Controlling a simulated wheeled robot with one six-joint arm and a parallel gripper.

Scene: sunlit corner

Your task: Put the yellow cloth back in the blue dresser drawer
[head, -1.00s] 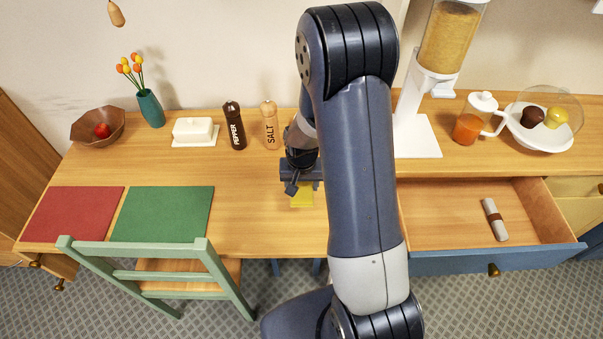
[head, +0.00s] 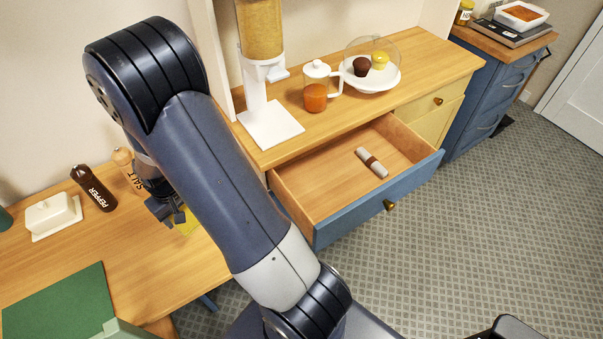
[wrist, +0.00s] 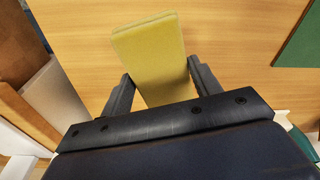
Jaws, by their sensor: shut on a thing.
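The yellow cloth (wrist: 152,55) is a flat folded rectangle between the two fingers of my gripper (wrist: 157,88) in the wrist view. My gripper is shut on it. In the head view a small part of the cloth (head: 188,224) shows below my gripper (head: 170,212), over the wooden table; I cannot tell how far above the top it is. The blue dresser drawer (head: 370,203) stands pulled open, right of my arm. Inside it lies a rolled grey napkin with a brown band (head: 371,161); the rest of its floor is bare.
A pepper mill (head: 93,188), a salt mill (head: 128,170) and a white butter dish (head: 54,214) stand near my gripper. A cereal dispenser (head: 268,120) and a juice jug (head: 316,92) stand on the dresser top behind the drawer. Open floor (head: 480,220) lies at right.

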